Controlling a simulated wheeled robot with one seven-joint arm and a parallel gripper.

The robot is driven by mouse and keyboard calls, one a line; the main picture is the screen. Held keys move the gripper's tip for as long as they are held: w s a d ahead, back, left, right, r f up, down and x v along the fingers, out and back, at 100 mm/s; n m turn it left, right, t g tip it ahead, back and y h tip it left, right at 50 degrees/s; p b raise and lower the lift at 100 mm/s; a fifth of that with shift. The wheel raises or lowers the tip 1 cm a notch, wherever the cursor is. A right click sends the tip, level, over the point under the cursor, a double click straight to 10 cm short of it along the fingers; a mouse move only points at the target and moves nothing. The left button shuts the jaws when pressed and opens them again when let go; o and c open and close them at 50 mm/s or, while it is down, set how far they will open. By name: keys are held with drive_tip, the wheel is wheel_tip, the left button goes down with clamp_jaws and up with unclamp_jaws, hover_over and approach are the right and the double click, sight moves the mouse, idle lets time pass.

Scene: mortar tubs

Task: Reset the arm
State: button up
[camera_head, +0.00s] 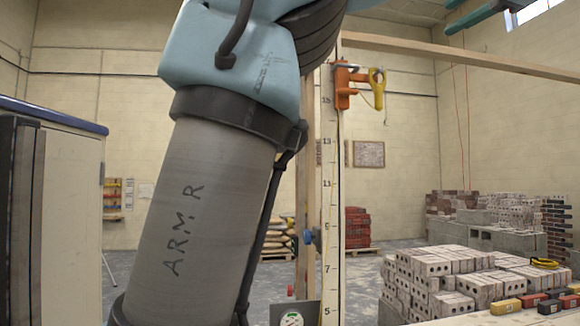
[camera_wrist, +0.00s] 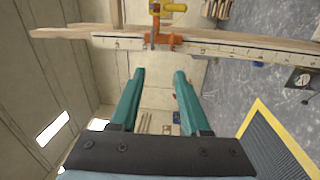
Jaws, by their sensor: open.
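My gripper (camera_wrist: 159,74) is open, with two teal fingers apart and nothing between them. Its fingers also show at the top right of the head view (camera_head: 470,16), high above the brick stacks. My grey and light-blue arm fills the left middle of the head view. In the wrist view the fingers point towards an upright measuring post (camera_wrist: 230,48), which appears sideways there. An orange clamp (camera_wrist: 160,42) with a yellow handle is fixed on that post. The distance between the fingertips and the post is hard to tell.
The numbered post (camera_head: 329,190) with its clamp (camera_head: 346,88) stands just right of my arm. A wooden beam (camera_head: 460,57) runs from its top to the right. Grey bricks (camera_head: 440,275) are stacked at lower right. A blue-topped cabinet (camera_head: 70,200) is at left.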

drive_tip(key=w+d+f+m+t+h, duration=0.1)
drive_tip(key=w+d+f+m+h, duration=0.1)
drive_tip(key=w+f+m+h, duration=0.45)
drive_tip(key=w+d+f+m+t+h, duration=0.2)
drive_tip(key=w+d+f+m+h, duration=0.15)
drive_tip(key=w+m, duration=0.65)
drive_tip(key=w+a+f+m+g+h, duration=0.15)
drive_tip(key=w+a+f+g, duration=0.3)
drive_tip(key=f, duration=0.65)
drive_tip(key=w+a+f+m+g+y, duration=0.1)
drive_tip(key=w+a+f+m+g, duration=0.4)
drive_tip(key=f, duration=0.6)
drive_tip(key=s+a+f+n+g+y, duration=0.1)
drive_tip(key=a+f+g+y, duration=0.1)
drive_tip(key=a+f, duration=0.6)
drive_tip(key=s+a+f+g+y, duration=0.1)
drive_tip(key=s+a+f, duration=0.1)
drive_tip(key=a+f, duration=0.65)
drive_tip(key=s+a+f+n+g+y, duration=0.1)
drive_tip(key=s+a+f+g+y, duration=0.2)
drive_tip(key=s+a+f+g, duration=0.4)
drive_tip(key=s+a+f, duration=0.7)
drive_tip(key=s+f, duration=0.2)
drive_tip(key=s, duration=0.1)
drive_tip(key=shift+a+f+g+y, duration=0.15)
drive_tip(key=shift+a+g+y, duration=0.1)
drive_tip(key=shift+g+y, duration=0.1)
